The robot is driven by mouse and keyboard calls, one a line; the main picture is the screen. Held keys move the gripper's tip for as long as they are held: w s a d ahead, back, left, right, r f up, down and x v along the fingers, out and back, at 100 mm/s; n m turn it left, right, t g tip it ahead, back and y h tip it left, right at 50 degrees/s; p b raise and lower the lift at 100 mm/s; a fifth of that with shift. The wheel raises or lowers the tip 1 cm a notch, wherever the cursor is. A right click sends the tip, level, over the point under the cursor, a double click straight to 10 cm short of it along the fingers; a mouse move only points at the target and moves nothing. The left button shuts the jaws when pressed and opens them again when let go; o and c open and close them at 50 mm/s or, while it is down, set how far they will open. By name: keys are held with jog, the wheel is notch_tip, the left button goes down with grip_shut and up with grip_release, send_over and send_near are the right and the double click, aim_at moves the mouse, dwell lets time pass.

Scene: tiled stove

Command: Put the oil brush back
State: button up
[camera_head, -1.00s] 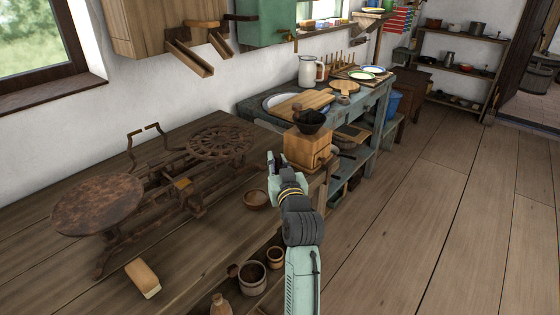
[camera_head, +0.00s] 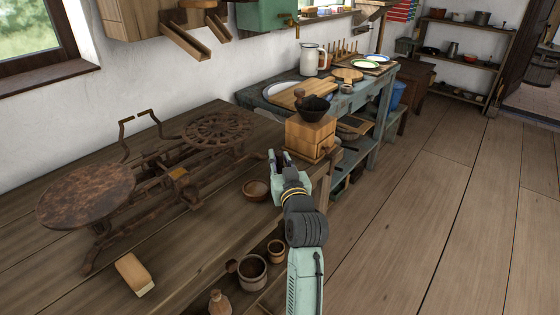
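My gripper (camera_head: 279,156) is near the middle of the view, above the right edge of the wooden table (camera_head: 215,255). Its two fingertips look apart, with nothing visible between them. I cannot pick out an oil brush for certain. A small wooden block with a pale side (camera_head: 135,275) lies at the table's front left; whether it is a brush I cannot tell. My gripper is well to the right of it and farther back.
A rusty scale (camera_head: 90,195) fills the table's left and middle. A shallow bowl (camera_head: 256,190) sits left of my gripper, with a wooden grinder (camera_head: 310,138) just behind. Pots (camera_head: 252,272) and a bottle (camera_head: 220,304) stand low in front. Open floor (camera_head: 420,220) is at right.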

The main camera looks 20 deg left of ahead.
jog(key=shift+o, duration=1.3)
jog(key=shift+r, duration=0.2)
jog(key=shift+s+d+f, duration=0.15)
jog(key=shift+s+d, duration=0.05)
jog(key=shift+s, duration=0.05)
jog(key=b+v, duration=0.2)
jog(key=v, duration=0.9)
jog(key=shift+s, duration=0.2)
